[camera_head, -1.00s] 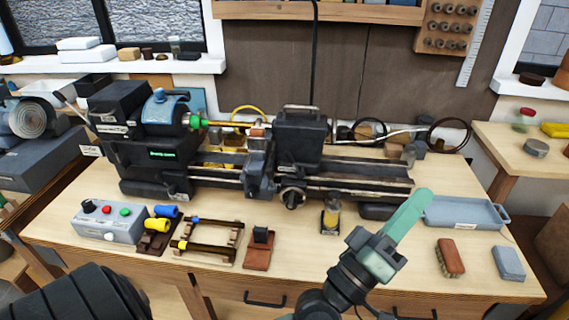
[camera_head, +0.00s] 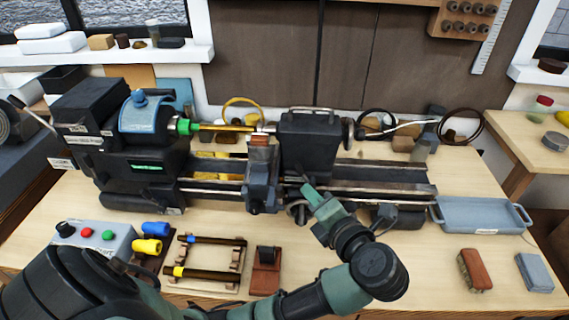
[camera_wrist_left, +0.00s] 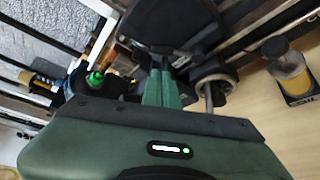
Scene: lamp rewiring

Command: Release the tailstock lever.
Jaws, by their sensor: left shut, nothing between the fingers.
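The lathe's dark block-shaped tailstock (camera_head: 306,146) stands on the bed rails, with a round wheel (camera_head: 348,133) at its right side. I cannot tell for certain which part is its lever. A pale rod (camera_head: 405,129) shows to the right of the wheel. My left gripper (camera_head: 308,190) is shut and empty, its green fingers pointing up and left at the front foot of the tailstock. In the left wrist view the shut fingers (camera_wrist_left: 161,88) end beside the dark body, just left of a round knob with a pale rod (camera_wrist_left: 208,92). Contact is unclear. My right gripper is out of view.
A yellow bottle on a dark stand (camera_wrist_left: 288,72) shows in the left wrist view. A blue-grey tray (camera_head: 482,216), a brown brush (camera_head: 474,270) and a grey block (camera_head: 535,272) lie right. A control box (camera_head: 98,238) and wooden rack (camera_head: 206,262) stand left.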

